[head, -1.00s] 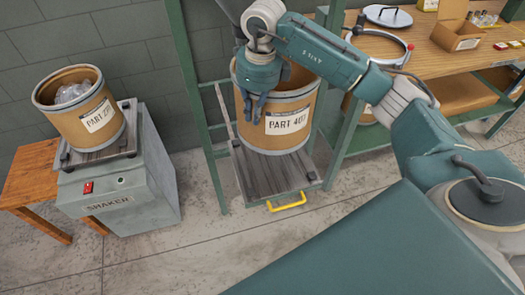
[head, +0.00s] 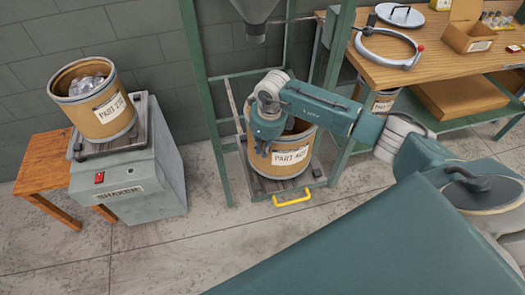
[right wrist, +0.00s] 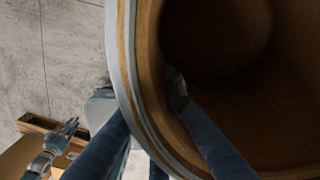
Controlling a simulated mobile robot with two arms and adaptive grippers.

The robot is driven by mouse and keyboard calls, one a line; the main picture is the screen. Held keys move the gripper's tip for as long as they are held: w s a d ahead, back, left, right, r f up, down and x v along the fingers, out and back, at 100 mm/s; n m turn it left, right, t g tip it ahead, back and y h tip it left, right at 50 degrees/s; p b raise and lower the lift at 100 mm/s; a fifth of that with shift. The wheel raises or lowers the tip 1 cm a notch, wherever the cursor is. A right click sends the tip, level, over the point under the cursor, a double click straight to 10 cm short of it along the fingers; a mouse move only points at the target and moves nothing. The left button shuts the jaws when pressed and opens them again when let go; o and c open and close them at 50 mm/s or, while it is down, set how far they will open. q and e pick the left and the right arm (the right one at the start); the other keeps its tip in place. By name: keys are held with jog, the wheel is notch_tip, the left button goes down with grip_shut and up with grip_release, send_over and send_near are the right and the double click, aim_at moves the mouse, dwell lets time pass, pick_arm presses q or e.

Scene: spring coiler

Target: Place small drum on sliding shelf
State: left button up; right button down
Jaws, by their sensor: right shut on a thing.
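The small drum (head: 291,158), tan with a white label reading roughly "PART 407", is upright over the sliding shelf (head: 258,187). The shelf is a dark plate with a yellow handle (head: 291,199) at its front. The drum's base is at the plate or just above it; I cannot tell if they touch. My right gripper (head: 262,150) is shut on the drum's left rim. In the right wrist view its fingers (right wrist: 140,98) straddle the rim (right wrist: 128,75), one inside and one outside. A small teal gripper (right wrist: 56,147), apparently my left, shows there, its jaw state unclear.
The green frame (head: 210,120) has posts on both sides of the shelf. A grey shaker (head: 135,180) at the left carries another drum (head: 95,108). A workbench (head: 440,55) stands at the right, with a clamp ring (head: 390,63) and a box. The floor in front is clear.

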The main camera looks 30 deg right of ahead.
jog(key=shift+w+f, duration=0.1)
jog(key=shift+f, duration=0.75)
jog(key=shift+f, duration=0.25)
jog(key=c, duration=1.8)
grip_release()
jog(key=shift+c, duration=0.2)
jog(key=shift+r, duration=0.15)
